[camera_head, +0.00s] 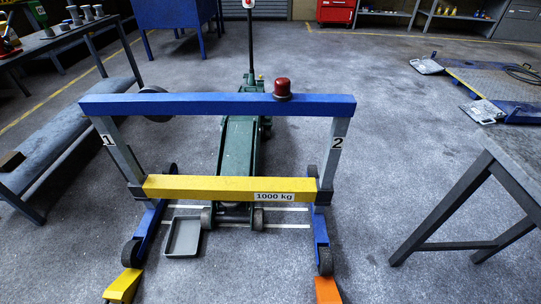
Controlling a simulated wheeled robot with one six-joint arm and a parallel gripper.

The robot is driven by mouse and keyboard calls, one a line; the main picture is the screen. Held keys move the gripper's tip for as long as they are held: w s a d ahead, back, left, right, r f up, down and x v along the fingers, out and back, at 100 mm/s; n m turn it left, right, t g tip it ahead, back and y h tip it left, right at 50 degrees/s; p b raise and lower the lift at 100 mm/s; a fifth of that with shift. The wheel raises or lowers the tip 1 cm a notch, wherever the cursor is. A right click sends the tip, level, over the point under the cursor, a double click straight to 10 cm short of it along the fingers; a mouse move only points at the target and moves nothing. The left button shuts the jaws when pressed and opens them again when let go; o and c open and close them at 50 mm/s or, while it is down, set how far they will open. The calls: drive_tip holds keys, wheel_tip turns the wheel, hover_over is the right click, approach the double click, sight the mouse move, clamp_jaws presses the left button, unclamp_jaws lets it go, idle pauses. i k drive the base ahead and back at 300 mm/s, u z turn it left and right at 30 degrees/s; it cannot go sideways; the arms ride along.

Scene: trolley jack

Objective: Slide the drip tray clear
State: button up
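The drip tray (183,237) is a shallow grey rectangular tray. It lies on the floor under the yellow beam, between the left blue leg of the frame and the front of the green trolley jack (237,150). The jack's left front roller (207,218) is close by the tray's right edge; I cannot tell whether they touch. White lines are marked on the floor around the jack's front end. My gripper is not in view.
A wheeled blue frame with a top bar (190,104) and a yellow "1000 kg" beam (229,188) straddles the jack. A bench (500,170) stands right, a blue bench (65,150) left. Floor between frame and right bench is clear.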

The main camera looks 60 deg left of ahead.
sight(184, 241)
drive_tip(key=u, duration=3.55)
drive_tip(key=i, duration=1.65)
